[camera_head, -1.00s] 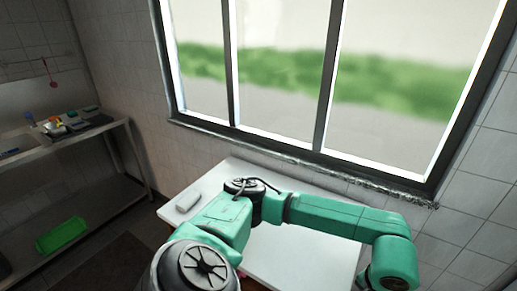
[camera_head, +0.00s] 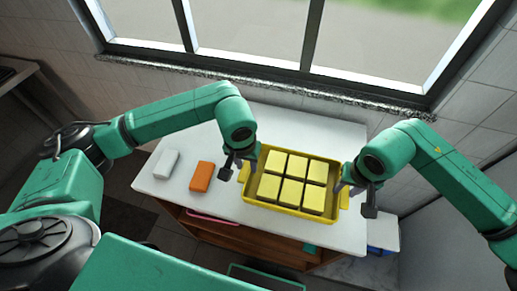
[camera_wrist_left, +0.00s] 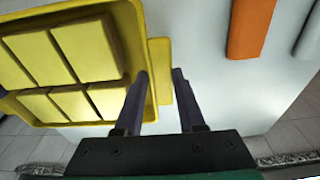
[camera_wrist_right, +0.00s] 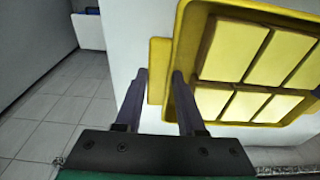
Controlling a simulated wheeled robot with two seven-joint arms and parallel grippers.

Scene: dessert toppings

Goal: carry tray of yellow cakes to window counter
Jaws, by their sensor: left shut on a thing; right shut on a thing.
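The yellow tray (camera_head: 288,210) is over the white counter (camera_head: 310,122) below the window and holds several square yellow cakes (camera_head: 293,184) in two rows. My left gripper (camera_head: 243,174) is shut on the tray's left handle. In the left wrist view its fingers (camera_wrist_left: 159,82) straddle the tray's edge and handle. My right gripper (camera_head: 344,188) is shut on the right handle, and its fingers (camera_wrist_right: 160,80) straddle that edge in the right wrist view. The tray looks roughly level. I cannot tell whether its underside touches the counter.
An orange block (camera_head: 202,177) and a pale grey block (camera_head: 166,163) lie on the counter left of the tray. The window sill (camera_head: 270,83) runs behind. Wooden shelves (camera_head: 235,237) are under the counter. The counter's back strip is clear.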

